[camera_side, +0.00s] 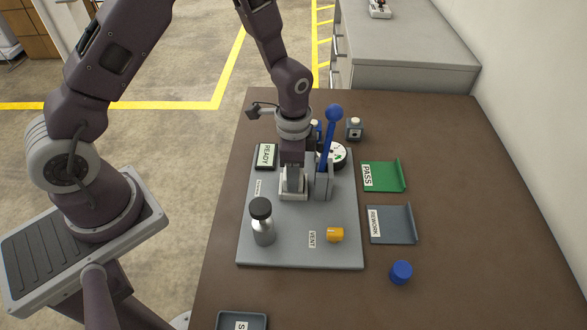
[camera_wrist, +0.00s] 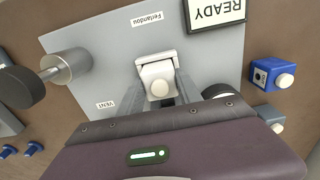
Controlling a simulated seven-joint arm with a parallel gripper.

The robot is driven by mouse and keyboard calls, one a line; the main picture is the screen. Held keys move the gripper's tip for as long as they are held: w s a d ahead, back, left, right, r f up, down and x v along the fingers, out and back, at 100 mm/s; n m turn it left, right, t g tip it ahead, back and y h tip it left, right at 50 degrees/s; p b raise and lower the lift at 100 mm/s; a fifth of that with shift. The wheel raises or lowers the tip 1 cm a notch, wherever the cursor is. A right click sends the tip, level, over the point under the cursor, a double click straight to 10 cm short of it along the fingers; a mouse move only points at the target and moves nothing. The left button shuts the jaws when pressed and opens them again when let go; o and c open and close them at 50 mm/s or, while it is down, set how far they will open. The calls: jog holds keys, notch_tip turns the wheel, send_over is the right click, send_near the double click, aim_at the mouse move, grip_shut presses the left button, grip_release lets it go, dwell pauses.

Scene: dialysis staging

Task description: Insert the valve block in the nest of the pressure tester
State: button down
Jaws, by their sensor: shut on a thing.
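My gripper (camera_side: 293,182) points down over the tester's plate, and its fingers also show in the wrist view (camera_wrist: 160,94). It is shut on a pale valve block (camera_wrist: 158,76) with a round cream knob, one finger on each side. The pale nest (camera_side: 293,194) is directly below the fingers, and its rim (camera_wrist: 155,56) shows behind the block in the wrist view. The block is at the nest, but I cannot tell whether it is fully seated. The pressure tester's grey plate (camera_side: 285,252) lies flat on the table. In the side view the fingers mostly hide the block.
A blue-handled lever (camera_side: 330,140) stands close right of my gripper, near a gauge (camera_side: 338,153). A black-capped metal cylinder (camera_side: 263,225) and orange knob (camera_side: 335,235) are in front. Spare grey (camera_side: 355,128) and blue (camera_wrist: 262,73) blocks stand behind. PASS (camera_side: 385,177) and REWORK (camera_side: 392,225) trays lie right.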

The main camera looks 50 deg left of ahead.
jog(key=shift+f, duration=0.4)
jog(key=c, duration=0.7)
grip_release()
notch_tip(320, 180, up, 7)
notch_tip(320, 180, up, 10)
jog(key=s+a+n+t, duration=0.1)
jog(key=s+n+t, duration=0.1)
jog(key=s, duration=0.1)
jog(key=s+r+n+t, duration=0.1)
jog(key=s+r+n, duration=0.1)
jog(key=s+r, duration=0.2)
jog(key=s+a+r+n+t, duration=0.1)
jog(key=s+r+n, duration=0.1)
jog(key=s+r, duration=0.2)
jog(key=s+a+r+n+t, duration=0.1)
jog(key=s+r+n, duration=0.2)
jog(key=s, duration=0.6)
jog(key=shift+a+r+t, duration=0.25)
jog(key=shift+r+t, duration=0.05)
jog(key=shift+r, duration=0.25)
